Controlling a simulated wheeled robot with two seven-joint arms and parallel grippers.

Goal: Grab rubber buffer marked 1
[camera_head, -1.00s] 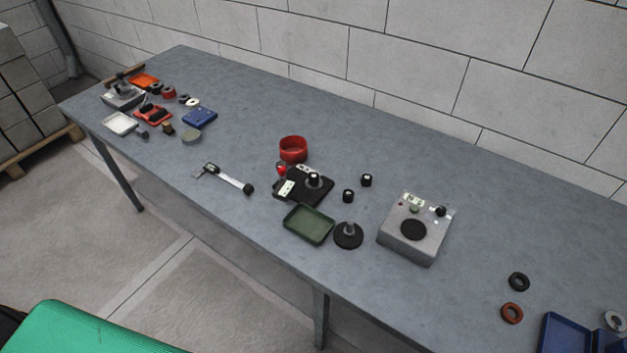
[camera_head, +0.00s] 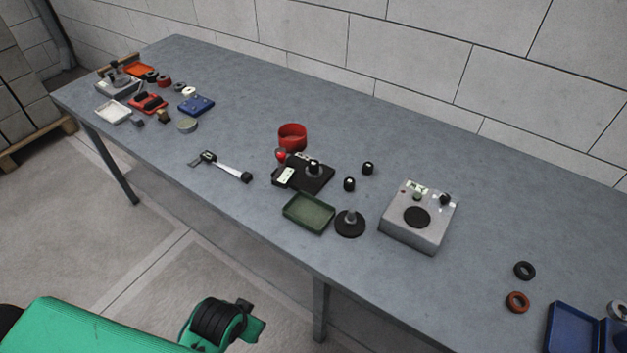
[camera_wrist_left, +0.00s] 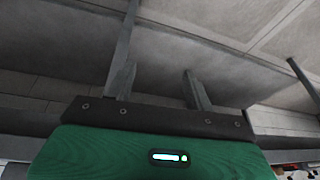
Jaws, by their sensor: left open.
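Two small black cylinders, which look like rubber buffers, stand on the grey table in the head view: one black buffer (camera_head: 368,168) farther back, and another black buffer (camera_head: 349,184) nearer and a little left. They have pale tops, but any number is too small to read. My left gripper (camera_wrist_left: 159,70) shows in the left wrist view with its two fingers apart and nothing between them. It is away from both buffers. My right gripper is not in view.
Around the buffers stand a black fixture (camera_head: 318,179), a red cup (camera_head: 292,136), a green tray (camera_head: 308,213), a black disc with a post (camera_head: 350,225) and a grey box device (camera_head: 428,240). The table (camera_head: 480,215) is clear behind and right of that device.

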